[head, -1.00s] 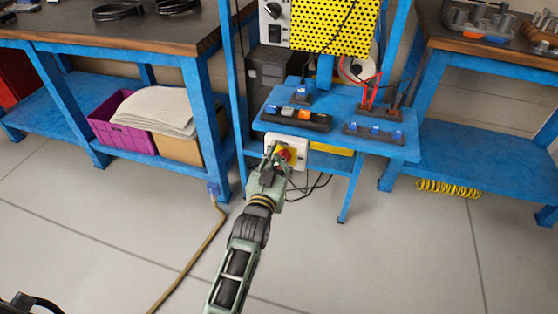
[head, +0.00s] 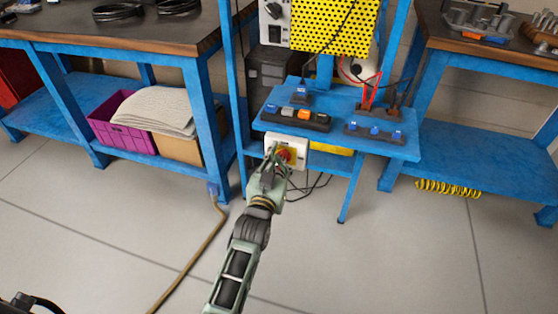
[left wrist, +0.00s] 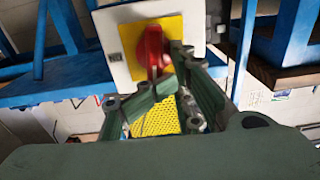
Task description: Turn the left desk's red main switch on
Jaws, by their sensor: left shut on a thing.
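The red main switch (head: 284,155) is a rotary knob on a yellow plate in a white box (head: 301,152), mounted under the small blue desk. In the left wrist view the red knob (left wrist: 152,48) stands roughly upright in the picture, on its yellow plate (left wrist: 128,40). My left gripper (head: 275,157) is at the front of the box and shut on the knob. In the left wrist view its fingers (left wrist: 165,82) reach the lower end of the knob and hide part of it.
Switch blocks (head: 296,118) and cables lie on the blue desk (head: 340,143) above the box. Dark cables hang below it. A blue workbench (head: 205,130) stands left with a purple crate (head: 118,135). Another bench (head: 470,160) stands right. The floor in front is mostly clear.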

